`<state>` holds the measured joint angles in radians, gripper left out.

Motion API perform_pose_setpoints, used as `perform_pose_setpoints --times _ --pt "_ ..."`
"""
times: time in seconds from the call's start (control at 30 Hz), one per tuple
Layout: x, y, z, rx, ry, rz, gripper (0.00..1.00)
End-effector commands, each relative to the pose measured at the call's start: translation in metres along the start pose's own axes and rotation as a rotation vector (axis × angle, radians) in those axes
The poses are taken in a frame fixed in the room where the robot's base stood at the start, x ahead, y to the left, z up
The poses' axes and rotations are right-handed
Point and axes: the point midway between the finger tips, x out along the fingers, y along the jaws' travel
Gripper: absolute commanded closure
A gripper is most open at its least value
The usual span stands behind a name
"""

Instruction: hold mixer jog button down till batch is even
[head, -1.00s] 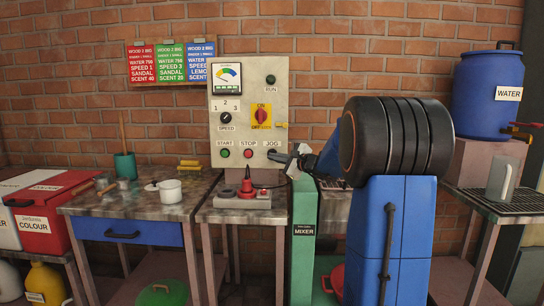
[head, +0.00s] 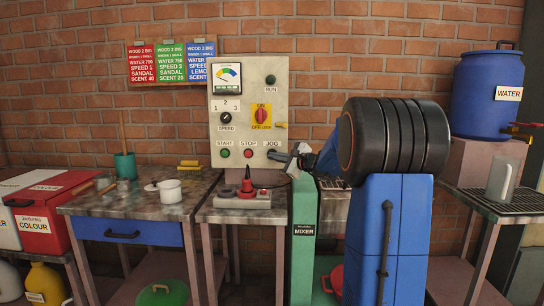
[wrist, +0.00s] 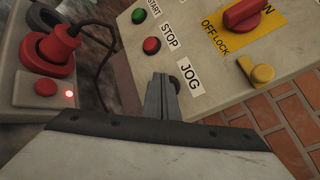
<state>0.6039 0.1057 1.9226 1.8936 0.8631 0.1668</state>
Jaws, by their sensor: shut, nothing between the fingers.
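My gripper (head: 277,156) is shut with nothing between its fingers, reaching the lower right corner of the grey control panel (head: 238,120). In the wrist view, its closed fingertips (wrist: 160,80) are at the dark jog button (wrist: 175,84), below the JOG label (wrist: 190,79). The fingers cover part of the button, and I cannot tell whether it is pressed in. The panel has a dial gauge (head: 227,78) and a dark green RUN lamp (head: 270,79). The green mixer (head: 304,215) stands below right, its batch not visible.
Beside JOG are the red STOP button (head: 249,153) and green START button (head: 225,153). A red ON/OFF lock switch (head: 261,115) and speed knob (head: 226,117) sit above. A red plug (head: 247,182) stands in a socket strip below the panel, with a cable near the fingers.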

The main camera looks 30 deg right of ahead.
Motion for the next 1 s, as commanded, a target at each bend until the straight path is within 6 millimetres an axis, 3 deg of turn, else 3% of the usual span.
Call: perform_pose_setpoints --times 1.0 --pt "0.0065 -0.0043 -0.0051 0.0 0.001 0.0 1.0"
